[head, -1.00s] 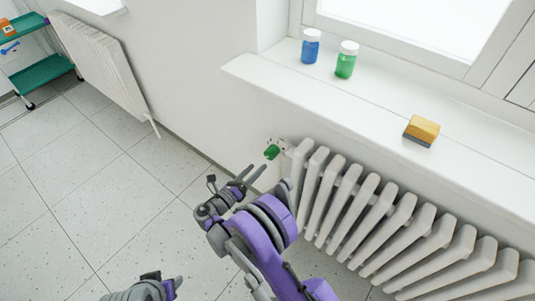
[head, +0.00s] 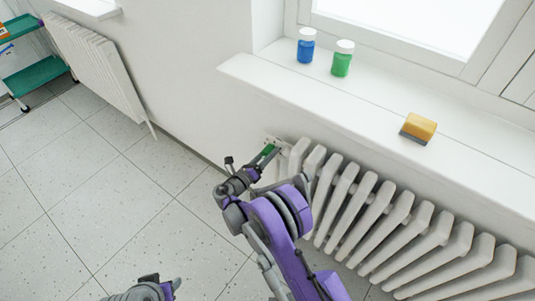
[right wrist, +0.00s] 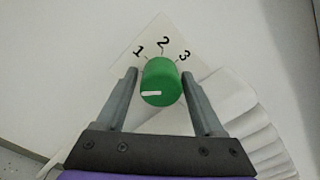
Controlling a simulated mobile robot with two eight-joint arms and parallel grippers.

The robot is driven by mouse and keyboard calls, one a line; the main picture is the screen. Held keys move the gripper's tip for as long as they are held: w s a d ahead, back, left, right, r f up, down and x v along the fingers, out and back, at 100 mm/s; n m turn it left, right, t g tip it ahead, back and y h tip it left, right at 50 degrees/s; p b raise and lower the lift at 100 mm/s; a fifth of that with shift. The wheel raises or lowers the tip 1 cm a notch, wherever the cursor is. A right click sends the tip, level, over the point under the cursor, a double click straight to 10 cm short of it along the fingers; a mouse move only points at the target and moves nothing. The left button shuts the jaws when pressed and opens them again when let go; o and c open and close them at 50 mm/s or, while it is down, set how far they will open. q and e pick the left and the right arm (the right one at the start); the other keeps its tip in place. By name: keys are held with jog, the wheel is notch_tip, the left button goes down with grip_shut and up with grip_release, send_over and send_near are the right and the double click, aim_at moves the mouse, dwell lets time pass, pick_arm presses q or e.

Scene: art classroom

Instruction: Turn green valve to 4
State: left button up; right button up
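The green valve (head: 267,150) is at the left end of the white radiator under the window sill, partly hidden by my right gripper (head: 264,160) in the head view. In the right wrist view the round green valve (right wrist: 160,82) has a white mark on its face pointing left. The plate behind it shows 1, 2 and 3; no 4 is visible. My right gripper (right wrist: 160,76) is open, one finger on each side of the valve, with narrow gaps. My left gripper (head: 172,287) is only partly in view at the bottom edge; its opening is unclear.
The white radiator (head: 400,225) runs right from the valve. The sill (head: 360,110) above it holds a blue jar (head: 306,47), a green jar (head: 342,59) and a yellow sponge-like block (head: 418,129). A green cart (head: 38,75) stands far left. The floor at left is clear.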

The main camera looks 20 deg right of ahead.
grip_shut()
